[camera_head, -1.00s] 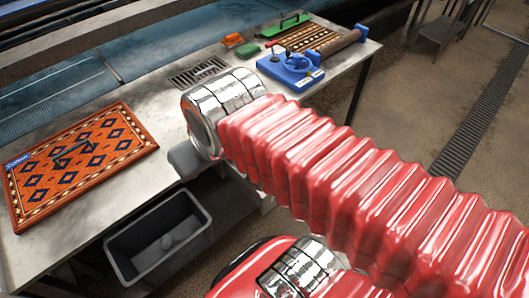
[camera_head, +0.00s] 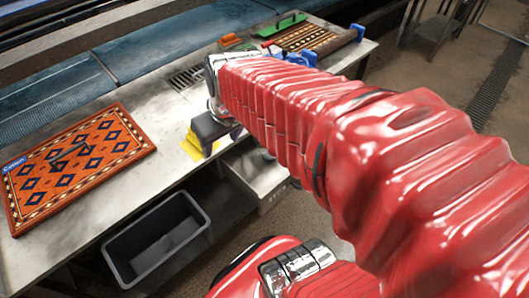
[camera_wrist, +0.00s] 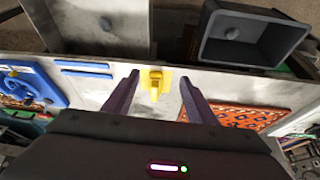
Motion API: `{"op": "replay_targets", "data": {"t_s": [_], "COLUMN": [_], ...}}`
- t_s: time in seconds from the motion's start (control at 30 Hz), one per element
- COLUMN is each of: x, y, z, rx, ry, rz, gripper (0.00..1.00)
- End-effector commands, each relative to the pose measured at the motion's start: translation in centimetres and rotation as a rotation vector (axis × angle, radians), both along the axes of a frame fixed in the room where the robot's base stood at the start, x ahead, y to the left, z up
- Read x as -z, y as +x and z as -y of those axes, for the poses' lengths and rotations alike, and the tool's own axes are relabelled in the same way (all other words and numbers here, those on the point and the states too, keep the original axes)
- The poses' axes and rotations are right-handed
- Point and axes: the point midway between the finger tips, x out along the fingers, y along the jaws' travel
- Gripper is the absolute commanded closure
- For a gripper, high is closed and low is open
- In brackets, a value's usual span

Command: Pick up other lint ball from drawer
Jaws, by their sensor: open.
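A pulled-out metal drawer (camera_wrist: 92,42) lies at the upper left of the wrist view. A small grey roundish lump, seemingly a lint ball (camera_wrist: 106,22), is in it. The drawer also shows below the bench's front edge in the head view (camera_head: 262,178), partly covered by my arm. Another grey lint ball (camera_wrist: 233,32) lies in the dark bin (camera_wrist: 292,42) at the upper right. My gripper (camera_wrist: 159,78) is open, its two dark fingers apart, with nothing visibly held. It is near the bench's front edge, beside the drawer and not over it.
A yellow object (camera_head: 192,146) stands at the bench's front edge, in line with the finger gap. The orange patterned rug (camera_head: 78,160) lies at left on the bench. A blue fixture (camera_wrist: 28,88) is at left in the wrist view.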

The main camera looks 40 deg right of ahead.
Motion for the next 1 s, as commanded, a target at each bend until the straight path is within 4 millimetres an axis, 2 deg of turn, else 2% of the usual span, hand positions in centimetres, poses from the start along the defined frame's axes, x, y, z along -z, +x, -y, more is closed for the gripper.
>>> {"op": "replay_targets", "data": {"t_s": [0.03,0.33,0.6,0.8,1.0], "x": [0.8,5.4,10.3,12.5,12.9], "y": [0.5,2.1,1.5,0.7,0.6], "z": [1.3,8.8,15.8,18.8,19.3], "rx": [0.014,0.058,0.105,0.121,0.123], "ry": [0.003,0.012,0.027,0.033,0.032], "rz": [-0.016,-0.069,-0.110,-0.122,-0.123], "gripper": [0.48,0.48,0.48,0.48,0.48]}}
